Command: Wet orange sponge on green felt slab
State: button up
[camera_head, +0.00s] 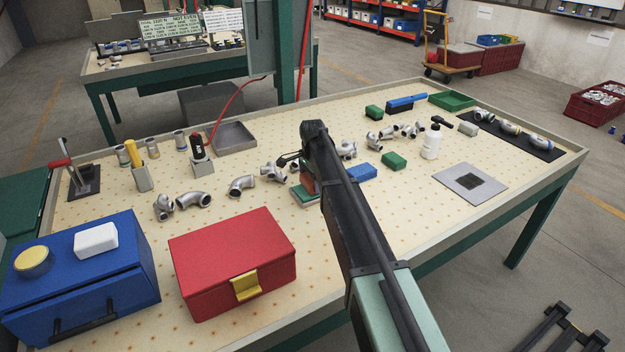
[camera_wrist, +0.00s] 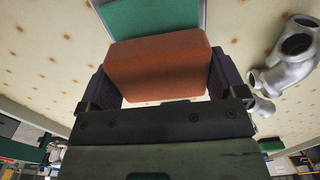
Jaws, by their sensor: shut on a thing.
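My gripper (camera_wrist: 157,85) is shut on the orange sponge (camera_wrist: 157,68), with a dark finger on each side of it in the wrist view. In the head view the sponge (camera_head: 307,180) is mostly hidden behind my arm. The green felt slab (camera_wrist: 152,18), with a pale grey border, shows just beyond the sponge in the wrist view. In the head view the slab (camera_head: 301,195) shows at the lower left of the sponge, partly covered by my arm. I cannot tell whether the sponge touches the slab.
Metal pipe fittings (camera_head: 242,184) lie close to the left, and another (camera_wrist: 288,65) is right of the sponge in the wrist view. A blue block (camera_head: 362,172), a green block (camera_head: 394,160) and a white bottle (camera_head: 432,143) stand to the right. A red box (camera_head: 230,262) is in front.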

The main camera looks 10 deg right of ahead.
jog(key=shift+f+b, duration=0.55)
jog(key=shift+b, duration=0.05)
dwell(1.4)
notch_tip(320, 180, up, 7)
jog(key=p, duration=0.7)
dwell(0.3)
